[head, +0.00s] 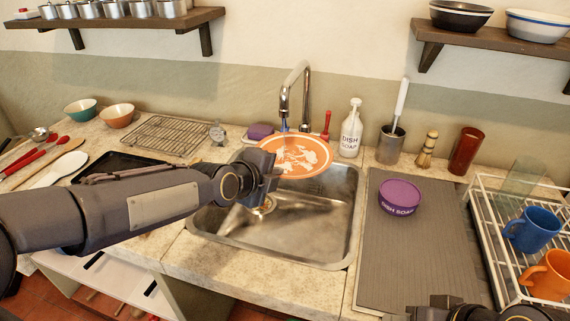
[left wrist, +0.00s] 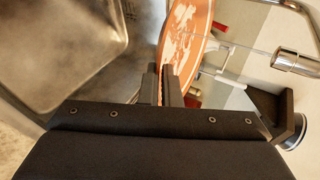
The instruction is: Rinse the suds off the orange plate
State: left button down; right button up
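The orange plate (head: 300,158) with white patches, which look like suds, is held tilted over the back of the sink (head: 318,232), below the faucet (head: 305,85). My left gripper (head: 271,170) is shut on its left edge. In the left wrist view the fingers (left wrist: 160,85) pinch the rim of the plate (left wrist: 183,45), and the faucet spout (left wrist: 290,62) is to its right. A thin pale line runs from the spout toward the plate; I cannot tell if it is water. My right gripper (head: 480,313) shows only partly at the bottom edge, and its fingers are not clear.
A dish soap bottle (head: 352,128), a brush holder (head: 390,145) and a purple sponge (head: 260,131) stand behind the sink. A purple tub (head: 400,196) sits on the grey mat (head: 400,255). A white rack (head: 490,225) with mugs is at the right.

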pick_arm(q)
jog(key=shift+d+r, duration=0.1)
jog(key=shift+r, duration=0.05)
jog(key=shift+w+d+p, duration=0.15)
jog(key=shift+d+p, duration=0.15)
jog(key=shift+d, duration=0.15)
jog(key=shift+s+d+r+p, duration=0.1)
jog(key=shift+s+d+p, duration=0.1)
jog(key=shift+s+p, duration=0.35)
jog(key=s+d+p, duration=0.1)
jog(key=s+p, duration=0.4)
jog(key=s, duration=0.1)
jog(key=shift+s+d, duration=0.3)
jog(key=shift+d, duration=0.05)
dwell(0.8)
